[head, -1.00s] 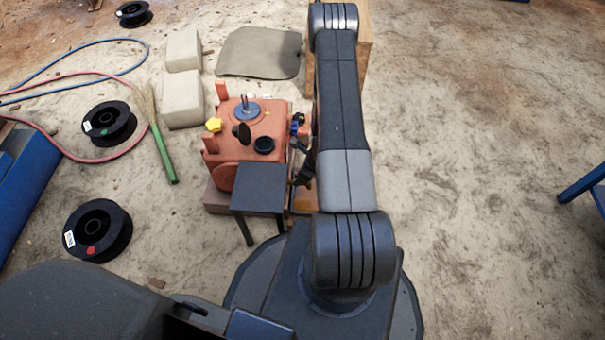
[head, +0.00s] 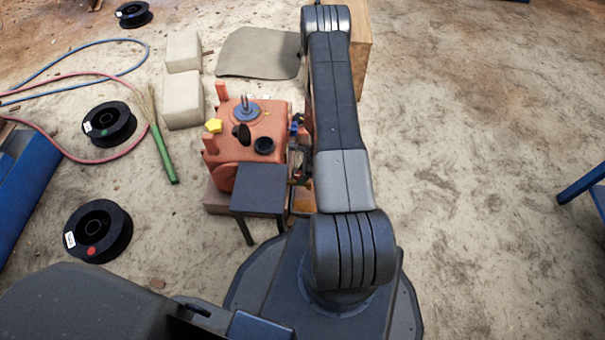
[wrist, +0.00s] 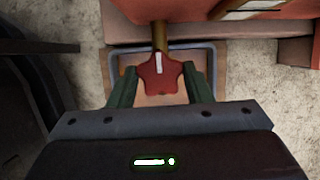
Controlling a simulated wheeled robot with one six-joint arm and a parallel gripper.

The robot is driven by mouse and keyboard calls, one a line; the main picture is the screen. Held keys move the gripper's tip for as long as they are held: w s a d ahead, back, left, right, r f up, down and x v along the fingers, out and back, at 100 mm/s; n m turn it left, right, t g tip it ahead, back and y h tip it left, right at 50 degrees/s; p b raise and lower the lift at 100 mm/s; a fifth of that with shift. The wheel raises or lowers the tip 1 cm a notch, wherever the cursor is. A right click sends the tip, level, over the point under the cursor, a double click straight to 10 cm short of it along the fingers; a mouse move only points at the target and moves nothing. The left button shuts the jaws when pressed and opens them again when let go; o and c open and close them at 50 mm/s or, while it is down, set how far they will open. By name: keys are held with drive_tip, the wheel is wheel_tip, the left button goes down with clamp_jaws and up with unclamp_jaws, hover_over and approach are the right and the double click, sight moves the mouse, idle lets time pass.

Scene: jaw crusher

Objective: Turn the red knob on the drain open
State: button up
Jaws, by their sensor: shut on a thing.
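The red knob (wrist: 160,78) is star-shaped with a white mark and sits on a brass-coloured stem (wrist: 159,36) in the wrist view. The stem comes from the orange-red machine (wrist: 200,9). My gripper (wrist: 161,85) has one green finger on each side of the knob and is shut on it. In the head view the machine (head: 246,140) stands left of my arm. The knob and my fingers are hidden there behind my arm and the dark stool.
A dark square stool (head: 262,188) stands before the machine. A tray with a grey wire handle (wrist: 208,50) lies below the knob. A yellow knob (head: 214,125) is on the machine's left. Black spools (head: 97,230) and hoses lie left.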

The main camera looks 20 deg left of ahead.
drive_tip(key=o, duration=1)
drive_tip(key=p+v, duration=0.4)
drive_tip(key=v, duration=0.9)
drive_tip(key=shift+d+r, duration=0.15)
drive_tip(key=shift+r, duration=0.2)
drive_tip(key=b+x, duration=0.4)
drive_tip(key=x, duration=0.9)
drive_tip(key=shift+f, duration=0.35)
drive_tip(key=shift+a, duration=0.2)
